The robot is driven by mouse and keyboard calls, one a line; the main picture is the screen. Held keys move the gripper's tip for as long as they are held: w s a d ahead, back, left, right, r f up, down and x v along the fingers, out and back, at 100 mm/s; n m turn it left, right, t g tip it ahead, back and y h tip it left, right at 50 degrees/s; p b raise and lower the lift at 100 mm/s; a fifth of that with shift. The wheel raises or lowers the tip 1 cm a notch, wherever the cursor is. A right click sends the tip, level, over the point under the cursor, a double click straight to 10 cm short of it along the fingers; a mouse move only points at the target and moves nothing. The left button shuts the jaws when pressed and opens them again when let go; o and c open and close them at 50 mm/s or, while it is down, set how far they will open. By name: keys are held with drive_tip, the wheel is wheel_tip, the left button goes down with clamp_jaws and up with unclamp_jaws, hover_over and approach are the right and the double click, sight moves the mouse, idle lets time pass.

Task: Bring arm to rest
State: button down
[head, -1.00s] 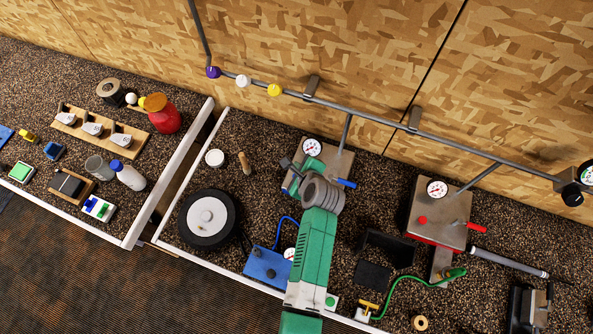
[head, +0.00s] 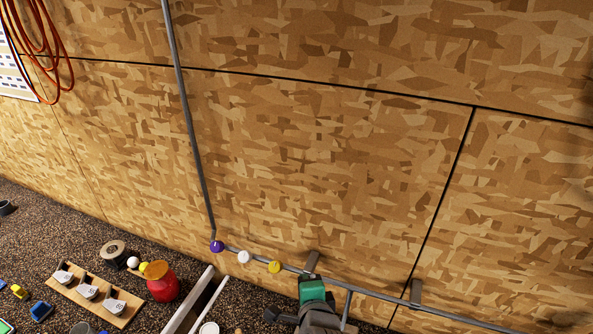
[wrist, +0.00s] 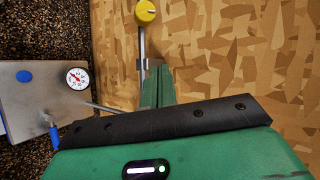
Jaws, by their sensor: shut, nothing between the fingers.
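My gripper (wrist: 158,76) shows in the wrist view as two green fingers side by side with no object between them. They point toward the wood-chip wall and the pipe with a yellow knob (wrist: 145,12). In the head view only a green and grey part of my arm shows at the bottom edge, just right of centre. The fingertips cannot be made out there.
A metal plate (wrist: 22,102) with a round gauge (wrist: 77,78) lies left of my gripper in the wrist view. The wall (head: 330,150) fills most of the head view. A grey pipe (head: 190,120) runs down it. A red jar (head: 162,284) stands lower left.

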drive_tip(key=s+r+n+t, duration=0.2)
drive_tip(key=r+n, duration=0.1)
drive_tip(key=r, duration=0.7)
drive_tip(key=s+r+n+t+h+p, duration=0.1)
drive_tip(key=s+r+n+t, duration=0.15)
drive_tip(key=r, duration=0.85)
drive_tip(key=s+r+n+t, duration=0.15)
drive_tip(key=r+n, duration=0.25)
drive_tip(key=r, duration=0.6)
drive_tip(key=s+a+r+n+t+p, duration=0.1)
drive_tip(key=s+r+n+t, duration=0.5)
drive_tip(key=s+r, duration=1)
wheel_tip(320, 180, up, 3)
drive_tip(key=shift+a+r+n+h, duration=0.15)
drive_tip(key=shift+a+n+h, duration=0.15)
drive_tip(key=shift+a+n, duration=0.25)
drive_tip(key=shift+a, duration=0.1)
